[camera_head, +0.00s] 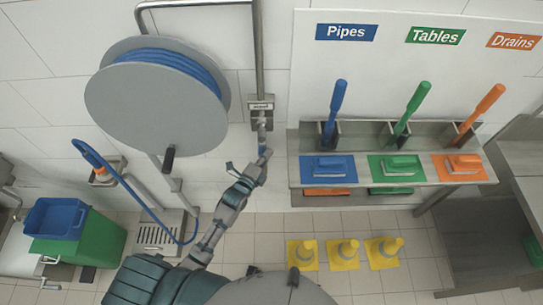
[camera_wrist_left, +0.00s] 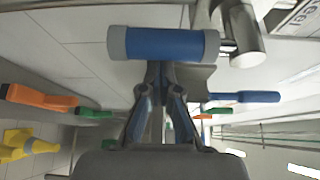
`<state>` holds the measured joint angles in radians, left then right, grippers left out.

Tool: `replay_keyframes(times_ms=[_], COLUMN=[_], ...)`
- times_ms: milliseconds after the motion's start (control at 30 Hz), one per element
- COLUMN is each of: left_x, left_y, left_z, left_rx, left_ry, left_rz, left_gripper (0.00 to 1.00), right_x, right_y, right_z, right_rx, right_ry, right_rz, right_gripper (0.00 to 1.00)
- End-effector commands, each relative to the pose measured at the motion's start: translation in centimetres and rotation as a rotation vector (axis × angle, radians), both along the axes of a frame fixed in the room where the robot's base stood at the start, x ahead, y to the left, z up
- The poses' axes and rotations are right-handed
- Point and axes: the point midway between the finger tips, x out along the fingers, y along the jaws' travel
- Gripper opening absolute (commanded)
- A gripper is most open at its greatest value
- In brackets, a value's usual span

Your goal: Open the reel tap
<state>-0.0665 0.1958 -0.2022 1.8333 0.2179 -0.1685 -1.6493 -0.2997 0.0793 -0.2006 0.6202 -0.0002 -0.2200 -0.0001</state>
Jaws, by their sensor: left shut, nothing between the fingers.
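The reel tap (camera_head: 261,104) is a metal valve on the wall pipe, right of the hose reel (camera_head: 150,100). Its handle (camera_wrist_left: 165,43) is a blue cylinder with grey ends, lying across the upper middle of the left wrist view. In the head view it is tiny and partly hidden by my gripper. My left gripper (camera_head: 262,158) reaches up to just below the tap. In the left wrist view (camera_wrist_left: 162,72) its fingertips are shut together with nothing between them, at the handle's lower edge. Whether they touch it I cannot tell. My right gripper is in neither view.
A blue hose (camera_head: 150,205) hangs below the reel. A green bin (camera_head: 95,245) with a blue crate (camera_head: 55,218) stands at left. A shelf (camera_head: 360,178) with coloured brushes is at right. Yellow cones (camera_head: 343,254) stand on the floor below it.

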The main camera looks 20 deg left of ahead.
Motion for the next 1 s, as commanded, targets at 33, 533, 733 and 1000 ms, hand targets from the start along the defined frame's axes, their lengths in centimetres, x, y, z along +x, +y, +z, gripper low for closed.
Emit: replay_keyframes(times_ms=[33,533,733,1000], left_x=[0.0,-0.2,-0.3,-0.3], left_y=[0.1,0.8,1.2,1.2], left_z=[0.0,0.5,0.1,-0.2], left_rx=[0.0,0.096,0.154,0.154], left_ry=[0.0,0.027,0.043,0.044], left_rz=[0.0,0.0,0.0,0.0], left_gripper=[0.0,0.0,0.0,0.0], right_x=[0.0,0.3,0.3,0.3], right_y=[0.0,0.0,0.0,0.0], right_z=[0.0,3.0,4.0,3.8], right_rx=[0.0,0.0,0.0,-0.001], right_ry=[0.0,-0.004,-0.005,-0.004], right_rz=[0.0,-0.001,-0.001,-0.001], right_gripper=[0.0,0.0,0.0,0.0])
